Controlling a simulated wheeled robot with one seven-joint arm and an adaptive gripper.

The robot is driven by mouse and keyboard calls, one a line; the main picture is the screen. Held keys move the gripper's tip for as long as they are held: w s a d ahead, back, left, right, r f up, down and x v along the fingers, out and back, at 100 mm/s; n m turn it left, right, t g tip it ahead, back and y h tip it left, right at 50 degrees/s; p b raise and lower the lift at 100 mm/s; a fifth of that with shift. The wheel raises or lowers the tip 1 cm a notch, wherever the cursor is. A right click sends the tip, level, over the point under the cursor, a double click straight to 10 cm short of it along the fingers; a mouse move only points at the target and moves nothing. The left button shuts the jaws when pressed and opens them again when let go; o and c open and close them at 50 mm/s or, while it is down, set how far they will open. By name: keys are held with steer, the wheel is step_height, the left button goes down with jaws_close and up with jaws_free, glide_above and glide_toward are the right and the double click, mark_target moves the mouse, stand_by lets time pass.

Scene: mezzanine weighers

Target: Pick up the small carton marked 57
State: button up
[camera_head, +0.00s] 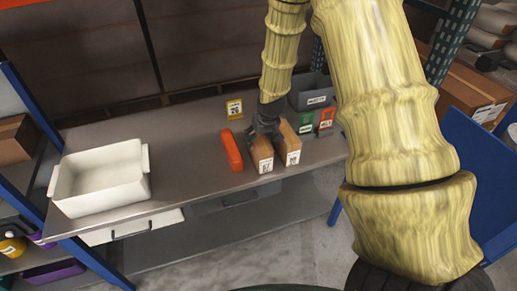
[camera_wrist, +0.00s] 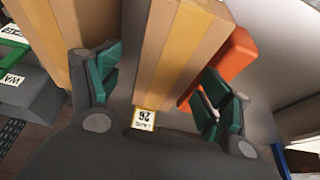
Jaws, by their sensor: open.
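The small brown carton whose label appears to read 57 (camera_head: 262,152) stands on the grey table, just left of a similar carton (camera_head: 289,142) with its own white label. My gripper (camera_head: 265,130) is over the back of this pair, pointing down. In the wrist view my gripper (camera_wrist: 160,85) is open, with its green-padded fingers on either side of the carton marked 57 (camera_wrist: 178,50). The left finger lies towards the gap to the other carton (camera_wrist: 45,35). I see no clear contact, and the label is hidden in the wrist view.
An orange rounded object (camera_head: 231,150) lies close beside the carton marked 57. A yellow 26 sign (camera_head: 234,109), green sign (camera_head: 305,123) and red sign (camera_head: 326,119) stand nearby. A grey bin (camera_head: 312,99) is behind right. A white tote (camera_head: 108,200) stands at left, with bare table between.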

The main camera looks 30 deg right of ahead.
steer(key=shift+f, duration=0.15)
steer(key=shift+s, duration=0.1)
steer(key=shift+w+a+f+p, duration=0.1)
steer(key=shift+w+f+p, duration=0.35)
steer(key=shift+f, duration=0.15)
steer(key=shift+w+f+p, duration=0.3)
steer(key=shift+f+p, duration=0.1)
steer(key=shift+f, duration=0.15)
steer(key=shift+p+x, duration=0.35)
steer(key=shift+x, duration=0.75)
steer(key=shift+f, duration=0.2)
steer(key=shift+f, duration=0.2)
steer(key=c, duration=1.2)
steer(key=shift+c, duration=0.6)
